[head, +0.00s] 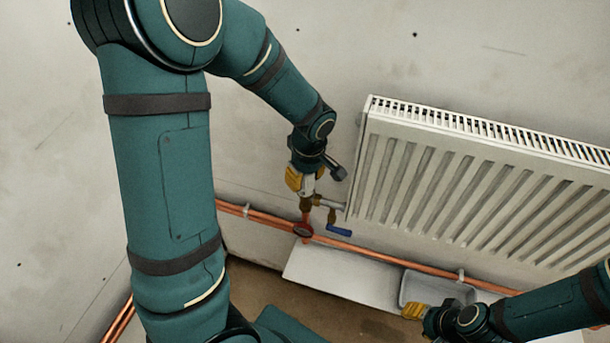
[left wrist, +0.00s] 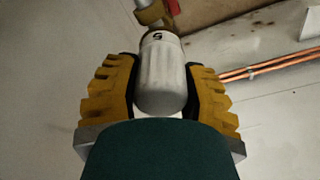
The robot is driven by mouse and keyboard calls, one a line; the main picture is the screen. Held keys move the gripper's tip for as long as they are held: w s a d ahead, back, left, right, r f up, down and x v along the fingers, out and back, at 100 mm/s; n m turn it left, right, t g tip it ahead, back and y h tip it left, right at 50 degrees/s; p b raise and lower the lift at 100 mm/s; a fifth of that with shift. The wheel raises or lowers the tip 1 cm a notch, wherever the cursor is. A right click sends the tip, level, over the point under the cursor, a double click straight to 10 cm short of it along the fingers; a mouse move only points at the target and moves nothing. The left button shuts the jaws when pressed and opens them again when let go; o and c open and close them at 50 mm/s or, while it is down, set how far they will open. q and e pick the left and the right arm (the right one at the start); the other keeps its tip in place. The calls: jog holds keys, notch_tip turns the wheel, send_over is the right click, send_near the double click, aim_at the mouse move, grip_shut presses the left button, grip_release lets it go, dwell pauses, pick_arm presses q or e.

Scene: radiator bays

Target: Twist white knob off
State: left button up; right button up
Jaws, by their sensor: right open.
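The white knob (left wrist: 160,75) is a ribbed cylinder with a dark mark on its end, on the valve at the radiator's lower left corner. My left gripper (head: 308,184) is around it, with a yellow-padded finger (left wrist: 112,90) on each side. Both pads appear to press on the knob. In the head view the knob is mostly hidden by the gripper. Below it are the brass valve body (head: 307,202) and a blue lever (head: 339,230). My right gripper (head: 414,311) is open and empty at the lower right, near the grey tray.
The white radiator (head: 450,185) fills the right side, close to my left gripper. Copper pipes (head: 375,255) run along the wall below it. A white sheet (head: 335,275) and a grey tray (head: 440,287) lie below the pipes. The wall left of the valve is bare.

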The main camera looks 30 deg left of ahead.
pick_arm(q)
jog(key=shift+c, duration=0.4)
jog(key=shift+s+f, duration=0.15)
jog(key=shift+f, duration=0.05)
dwell(0.3)
jog(key=shift+b, duration=0.35)
jog(key=shift+f+n+b, duration=0.1)
jog(key=shift+n+b, duration=0.2)
jog(key=shift+n, duration=0.3)
jog(key=n, duration=0.2)
jog(key=shift+s+n, duration=0.1)
jog(key=shift+n, duration=0.3)
jog(key=shift+r, duration=0.3)
jog(key=shift+w+r, duration=0.25)
jog(key=shift+r+p, duration=0.25)
jog(key=shift+p, duration=0.1)
